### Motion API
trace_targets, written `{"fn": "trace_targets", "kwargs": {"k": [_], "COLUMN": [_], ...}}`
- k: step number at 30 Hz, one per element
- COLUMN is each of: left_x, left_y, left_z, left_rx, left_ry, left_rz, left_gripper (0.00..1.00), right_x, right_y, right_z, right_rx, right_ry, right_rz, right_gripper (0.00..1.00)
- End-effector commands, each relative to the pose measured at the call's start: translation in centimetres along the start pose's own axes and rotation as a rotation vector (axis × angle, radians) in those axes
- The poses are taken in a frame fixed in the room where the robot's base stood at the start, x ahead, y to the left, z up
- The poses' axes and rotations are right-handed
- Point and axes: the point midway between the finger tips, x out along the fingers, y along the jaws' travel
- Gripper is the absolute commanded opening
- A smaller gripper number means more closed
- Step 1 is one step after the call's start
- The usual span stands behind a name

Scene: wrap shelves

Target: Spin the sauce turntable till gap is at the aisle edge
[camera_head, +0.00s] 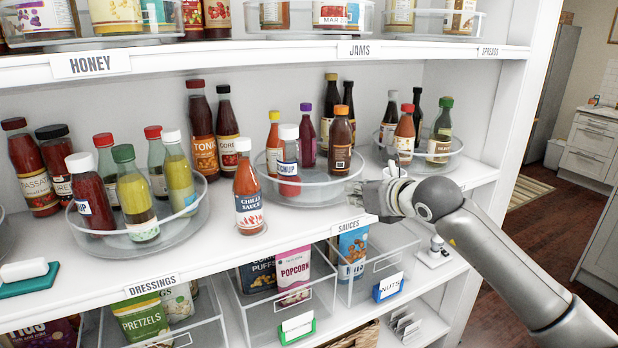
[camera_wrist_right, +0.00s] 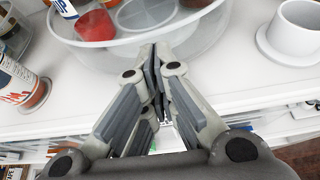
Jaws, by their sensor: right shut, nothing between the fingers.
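The sauce turntable (camera_head: 318,193), a clear round tray with a raised rim, stands on the middle shelf above the SAUCES label (camera_head: 347,226). It carries several bottles, including one with a white cap (camera_head: 288,160) at its front left and a brown one (camera_head: 340,145) at its right. A bare stretch of its floor shows at the front, and in the wrist view it has round hollows (camera_wrist_right: 150,14). My right gripper (camera_head: 356,190) is shut and empty at the turntable's front right; in the wrist view its fingertips (camera_wrist_right: 155,60) are at the rim, contact unclear. My left gripper is out of view.
A chilli sauce bottle (camera_head: 248,185) stands on the shelf left of the turntable. A dressings turntable (camera_head: 185,232) is further left, and another turntable (camera_head: 455,145) is at the right. A white cup (camera_wrist_right: 296,30) is close right of my gripper. Bins are below.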

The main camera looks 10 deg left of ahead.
Motion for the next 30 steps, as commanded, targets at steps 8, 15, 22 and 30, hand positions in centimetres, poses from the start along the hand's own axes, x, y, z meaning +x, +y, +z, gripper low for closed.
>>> {"fn": "trace_targets", "kwargs": {"k": [8, 15, 22, 30], "left_x": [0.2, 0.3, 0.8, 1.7], "left_y": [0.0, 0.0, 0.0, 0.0], "left_z": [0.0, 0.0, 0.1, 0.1], "left_rx": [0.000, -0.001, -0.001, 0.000], "left_ry": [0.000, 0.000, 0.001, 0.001], "left_rz": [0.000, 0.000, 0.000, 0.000], "left_gripper": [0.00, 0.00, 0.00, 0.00], "right_x": [0.7, 1.2, 1.2, 1.0], "right_y": [0.1, 0.2, 0.7, 1.9], "right_z": [0.2, 0.5, 0.3, 0.4], "right_rx": [0.001, -0.001, -0.001, -0.001], "right_ry": [0.000, 0.000, -0.001, -0.002], "right_rz": [0.001, 0.000, 0.001, 0.001], "right_gripper": [0.00, 0.00, 0.00, 0.00]}}
